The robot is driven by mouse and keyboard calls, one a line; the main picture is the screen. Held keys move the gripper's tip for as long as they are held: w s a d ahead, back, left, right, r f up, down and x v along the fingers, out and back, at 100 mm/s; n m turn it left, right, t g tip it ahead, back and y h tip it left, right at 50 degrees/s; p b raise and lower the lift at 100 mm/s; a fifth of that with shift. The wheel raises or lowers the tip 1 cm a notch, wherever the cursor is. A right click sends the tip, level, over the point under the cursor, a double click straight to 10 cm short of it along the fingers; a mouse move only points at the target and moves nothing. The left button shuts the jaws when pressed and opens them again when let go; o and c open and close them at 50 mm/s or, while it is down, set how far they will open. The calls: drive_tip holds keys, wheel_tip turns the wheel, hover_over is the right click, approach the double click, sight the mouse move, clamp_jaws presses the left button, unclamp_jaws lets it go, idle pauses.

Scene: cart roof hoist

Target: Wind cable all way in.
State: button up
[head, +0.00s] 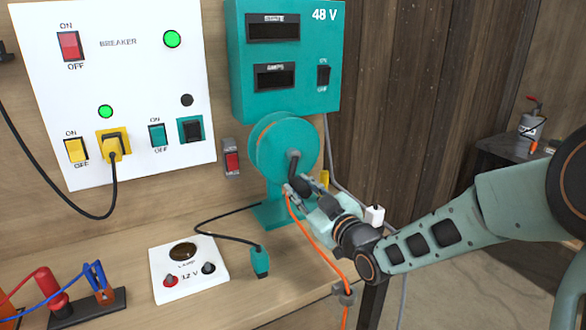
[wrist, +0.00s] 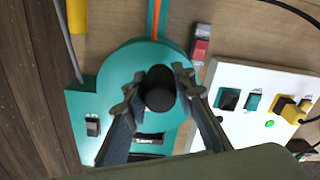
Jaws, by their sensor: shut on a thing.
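A teal cable reel (head: 268,150) stands on a teal foot on the bench, below the 48 V box. Its dark crank handle (head: 295,160) points out toward me. My gripper (head: 303,188) is shut on the black knob of the crank. In the wrist view, the round black knob (wrist: 160,90) sits between my two fingers (wrist: 158,88), with the teal reel disc (wrist: 115,80) behind it. An orange cable (head: 313,237) runs from the reel down to a grey guide (head: 345,293) at the bench edge and on below it. The cable's far end is out of view.
A white breaker panel (head: 140,80) is at the left, with a black cord plugged into its yellow socket. A lamp box (head: 188,268) and a teal plug (head: 260,262) lie on the bench. A small red switch (head: 231,160) is left of the reel.

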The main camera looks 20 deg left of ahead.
drive_tip(key=w+d, duration=0.2)
drive_tip(key=w, duration=0.1)
drive_tip(key=shift+d+r, duration=0.2)
drive_tip(key=shift+r, duration=0.1)
idle(0.3)
drive_tip(key=shift+w+d+r+p, duration=0.85)
drive_tip(key=shift+w+r, duration=0.1)
drive_tip(key=shift+r, duration=0.2)
